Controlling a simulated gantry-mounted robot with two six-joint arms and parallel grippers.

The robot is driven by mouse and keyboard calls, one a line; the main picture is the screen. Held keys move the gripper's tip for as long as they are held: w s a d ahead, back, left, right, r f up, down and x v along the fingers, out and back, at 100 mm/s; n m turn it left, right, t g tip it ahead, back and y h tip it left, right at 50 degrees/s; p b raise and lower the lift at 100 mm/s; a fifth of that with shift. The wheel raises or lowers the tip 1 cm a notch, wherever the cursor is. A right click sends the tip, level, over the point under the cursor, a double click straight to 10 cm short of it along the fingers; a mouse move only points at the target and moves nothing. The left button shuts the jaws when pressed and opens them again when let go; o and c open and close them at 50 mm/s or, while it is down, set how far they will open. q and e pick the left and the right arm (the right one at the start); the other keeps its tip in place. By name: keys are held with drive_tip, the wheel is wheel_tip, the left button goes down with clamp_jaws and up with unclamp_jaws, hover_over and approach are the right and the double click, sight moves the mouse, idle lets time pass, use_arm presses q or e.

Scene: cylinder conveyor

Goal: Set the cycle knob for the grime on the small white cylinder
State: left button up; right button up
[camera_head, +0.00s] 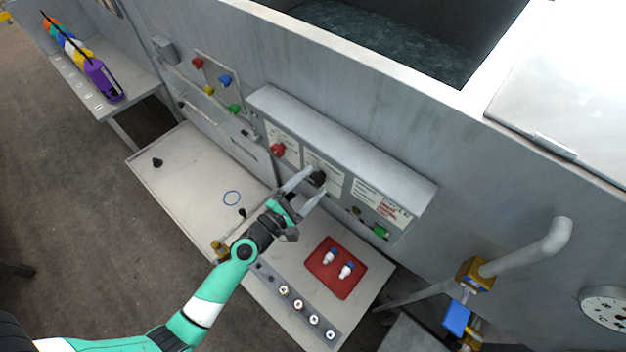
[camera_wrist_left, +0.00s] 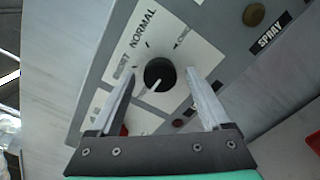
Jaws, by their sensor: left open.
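The black cycle knob (camera_head: 318,178) sits on the grey control panel (camera_head: 335,140); it also shows in the left wrist view (camera_wrist_left: 159,73). There, labels around it read "NORMAL" and what looks like "SHORT", with a third label too small to read surely. Its white pointer line slants down and left in that view. My left gripper (camera_head: 315,182) is open, its fingers on either side of the knob; I cannot tell whether they touch it. My right gripper is not in view.
A red knob (camera_head: 278,149) and a green button (camera_head: 381,231) flank the cycle knob. A pipe (camera_head: 530,250) stands at right.

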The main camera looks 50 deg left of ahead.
use_arm(q)
drive_tip(key=shift+w, duration=0.45)
clamp_jaws()
